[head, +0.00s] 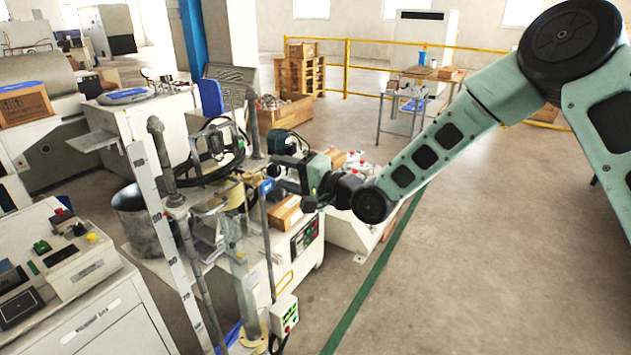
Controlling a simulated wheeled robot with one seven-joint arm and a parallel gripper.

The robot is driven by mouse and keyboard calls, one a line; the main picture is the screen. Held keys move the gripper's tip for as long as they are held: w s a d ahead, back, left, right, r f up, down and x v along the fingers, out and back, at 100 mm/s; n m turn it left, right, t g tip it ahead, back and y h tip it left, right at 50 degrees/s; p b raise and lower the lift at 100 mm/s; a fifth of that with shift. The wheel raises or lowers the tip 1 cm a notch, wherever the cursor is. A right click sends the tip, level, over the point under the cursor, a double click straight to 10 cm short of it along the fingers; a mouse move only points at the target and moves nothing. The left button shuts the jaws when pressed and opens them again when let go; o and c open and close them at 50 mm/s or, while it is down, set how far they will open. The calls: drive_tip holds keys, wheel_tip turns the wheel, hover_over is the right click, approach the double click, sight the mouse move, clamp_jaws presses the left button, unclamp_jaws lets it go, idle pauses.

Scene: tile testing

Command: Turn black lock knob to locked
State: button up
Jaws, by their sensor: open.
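My gripper (275,174) is near the middle of the head view, at the end of my pale green arm. It points left at the upper part of a test stand (240,250) with upright posts and a clear panel. The jaws are open, and I see nothing held between them. The gripper tips are close to the stand's upper fittings; I cannot tell whether they touch. I cannot clearly pick out the black lock knob; it is too small or hidden among the dark fittings by the gripper. Whether it is locked cannot be seen.
A tall white scale (165,235) stands left of the stand, near a metal bucket (140,220). A control box (284,314) with buttons is low in front. Machines and a console (75,255) fill the left. The floor (460,260) at right is open.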

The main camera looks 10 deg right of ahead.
drive_tip(key=b+v, duration=0.1)
drive_tip(key=v, duration=1.5)
drive_tip(key=shift+s+d, duration=0.15)
drive_tip(key=shift+d, duration=0.1)
drive_tip(key=shift+f, duration=0.1)
